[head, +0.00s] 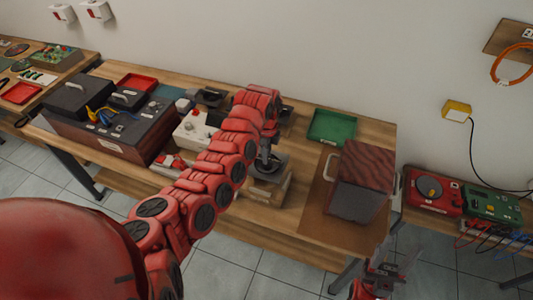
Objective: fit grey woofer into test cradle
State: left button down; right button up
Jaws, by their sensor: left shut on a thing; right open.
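My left arm reaches over the workbench from the lower left. My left gripper (268,153) points down and is shut on the grey woofer (268,166). The gripper and arm partly cover the woofer. The woofer is at the top of a wooden block-like stand (271,190), which looks like the test cradle; I cannot tell whether the woofer is seated in it or just above it. My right gripper (388,265) is open and empty, low at the bench's front right, below the dark reddish wooden box.
The wooden box (361,172) with a pale handle stands on a brown mat right of the cradle. A green tray (331,127) lies behind. A pale device (193,130) and a large dark case (112,135) fill the left. Red (433,192) and green (491,206) units stand right.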

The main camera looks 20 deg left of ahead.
aim_at(266, 166)
pick_arm(q)
jog(key=shift+f+b, duration=1.4)
jog(key=shift+f, duration=1.9)
jog(key=shift+f, duration=0.15)
jog(key=c, duration=0.7)
grip_release()
